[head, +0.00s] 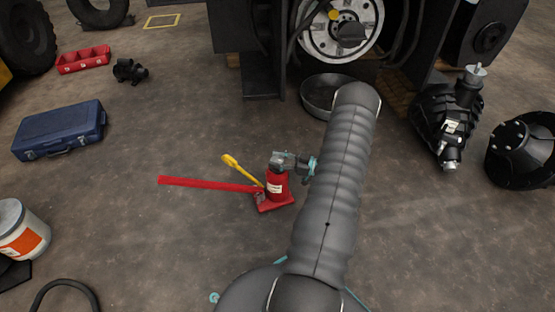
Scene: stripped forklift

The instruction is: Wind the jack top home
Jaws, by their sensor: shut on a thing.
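A red bottle jack (275,190) stands upright on the concrete floor near the middle of the head view. It has a square red base and a white label on its body. A long red handle bar (205,185) runs from its base out to the left. My grey arm covers the floor to the right of the jack.
A yellow-handled tool (240,169) lies just behind the red bar. A metal pan (318,94) sits under the forklift hub (340,28) at the back. A blue case (60,130) and a bucket (22,232) are at left. Black drive parts (448,115) stand at right. The front middle floor is clear.

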